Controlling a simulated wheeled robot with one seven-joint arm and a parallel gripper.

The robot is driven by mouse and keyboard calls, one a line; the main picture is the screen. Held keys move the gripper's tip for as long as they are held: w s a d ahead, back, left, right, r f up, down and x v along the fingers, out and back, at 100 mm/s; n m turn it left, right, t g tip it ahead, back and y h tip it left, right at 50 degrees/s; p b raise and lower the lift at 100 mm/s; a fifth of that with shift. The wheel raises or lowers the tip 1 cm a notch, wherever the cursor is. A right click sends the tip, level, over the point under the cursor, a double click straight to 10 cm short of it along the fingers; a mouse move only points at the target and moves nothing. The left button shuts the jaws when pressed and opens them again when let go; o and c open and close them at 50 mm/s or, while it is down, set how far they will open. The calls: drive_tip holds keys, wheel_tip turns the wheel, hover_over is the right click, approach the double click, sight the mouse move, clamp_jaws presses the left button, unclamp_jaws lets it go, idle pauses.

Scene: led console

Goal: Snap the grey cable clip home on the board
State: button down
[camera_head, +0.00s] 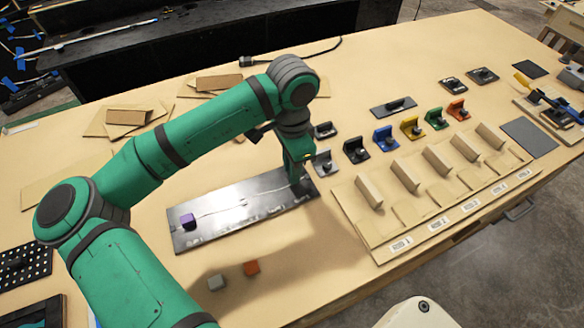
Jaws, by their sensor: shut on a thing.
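The board is a dark, shiny flat plate (245,212) on the table, with a thin pale cable line along it. A purple clip (187,220) sits near its left end. A small grey block (216,282), which looks like a cable clip, lies on the table in front of the board. My gripper (301,182) points down at the board's right end, low over or at its surface. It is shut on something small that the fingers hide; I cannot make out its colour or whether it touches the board.
An orange block (251,267) lies beside the grey one. Right of the board stands a wooden rack (410,205) with slots and labels. Behind it are several coloured brackets, such as a blue one (385,139). Cardboard pieces (128,117) lie at the back left. The front table strip is mostly clear.

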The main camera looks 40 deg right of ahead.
drive_tip(key=shift+f, duration=1.2)
idle(1.4)
drive_tip(key=c, duration=1.6)
unclamp_jaws()
drive_tip(key=shift+o, duration=0.2)
drive_tip(key=shift+r, duration=0.1)
wheel_tip(320, 180, up, 11)
drive_tip(key=shift+f, duration=0.15)
